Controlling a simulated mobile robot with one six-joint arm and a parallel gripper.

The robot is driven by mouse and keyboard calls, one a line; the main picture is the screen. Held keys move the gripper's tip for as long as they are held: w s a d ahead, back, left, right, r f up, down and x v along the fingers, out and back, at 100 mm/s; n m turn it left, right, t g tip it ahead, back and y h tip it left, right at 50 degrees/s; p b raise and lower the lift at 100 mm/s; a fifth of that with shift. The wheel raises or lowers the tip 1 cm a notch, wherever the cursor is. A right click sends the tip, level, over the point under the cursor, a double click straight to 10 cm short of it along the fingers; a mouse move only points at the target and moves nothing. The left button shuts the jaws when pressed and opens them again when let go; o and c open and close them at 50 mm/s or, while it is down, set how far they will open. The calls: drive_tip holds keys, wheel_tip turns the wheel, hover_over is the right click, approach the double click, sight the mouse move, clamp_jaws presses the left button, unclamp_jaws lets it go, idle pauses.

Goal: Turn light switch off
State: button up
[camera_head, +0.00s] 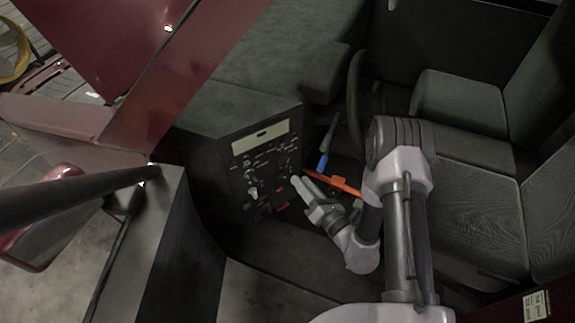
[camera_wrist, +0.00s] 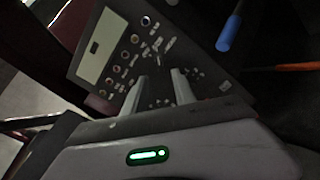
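A dark control panel (camera_head: 237,166) with a pale display strip, knobs and toggle switches stands left of my gripper in the head view. It also fills the middle of the wrist view (camera_wrist: 112,82), tilted. Which control is the light switch cannot be told; the labels are too small to read. My gripper (camera_head: 299,181) is at the right edge of the panel's face. In the wrist view its two fingers (camera_wrist: 158,88) are apart with nothing between them, over the lower rows of switches. Contact with a switch cannot be told. The fingers hide part of the panel.
A blue-handled lever (camera_head: 323,161) and an orange bar (camera_head: 332,181) are close behind my gripper; the blue handle shows in the wrist view (camera_wrist: 229,34). A steering wheel (camera_head: 355,92) is beyond. Dark seats (camera_head: 460,190) fill the right. A dark pole (camera_head: 75,197) crosses at left.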

sight(286, 163)
drive_tip(key=b+x, duration=0.1)
drive_tip(key=x, duration=0.7)
drive_tip(key=shift+w+a, duration=0.15)
drive_tip(key=shift+w, duration=0.15)
clamp_jaws()
